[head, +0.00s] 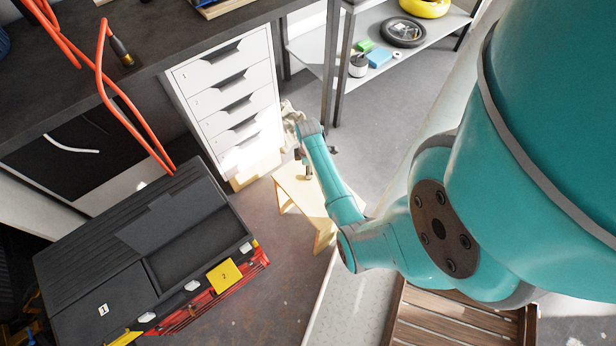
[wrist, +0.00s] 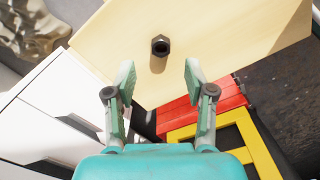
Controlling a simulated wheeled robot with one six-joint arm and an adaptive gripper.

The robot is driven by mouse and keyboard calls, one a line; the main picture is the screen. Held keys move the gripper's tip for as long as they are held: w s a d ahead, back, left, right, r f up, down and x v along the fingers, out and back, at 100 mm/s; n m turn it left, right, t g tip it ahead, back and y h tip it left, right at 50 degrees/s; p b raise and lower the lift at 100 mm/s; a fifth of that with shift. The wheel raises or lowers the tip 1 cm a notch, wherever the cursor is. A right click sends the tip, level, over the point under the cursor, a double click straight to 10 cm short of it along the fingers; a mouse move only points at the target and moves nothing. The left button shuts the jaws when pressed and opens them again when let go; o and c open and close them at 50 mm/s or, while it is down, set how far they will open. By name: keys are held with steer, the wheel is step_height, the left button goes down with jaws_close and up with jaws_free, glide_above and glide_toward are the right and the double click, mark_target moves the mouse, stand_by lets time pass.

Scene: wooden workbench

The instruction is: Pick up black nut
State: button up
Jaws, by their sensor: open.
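The black nut (wrist: 160,46) shows in the wrist view on a pale wooden surface, standing just beyond the fingertips and roughly centred between them. My gripper (wrist: 159,75) is open and empty, with one finger on each side. In the head view my gripper (head: 306,170) is small and hangs over the small pale wooden stool (head: 290,190). I cannot make out the nut in the head view.
A white drawer unit (head: 225,85) stands beside the stool. A black toolbox (head: 130,245) with a yellow label is at lower left. A red and yellow object (wrist: 205,112) lies below the wooden surface. A grey shelf (head: 310,50) stands behind.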

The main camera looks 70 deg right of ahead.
steer(key=shift+s+f, duration=0.2)
steer(key=shift+f, duration=2.4)
jaws_close()
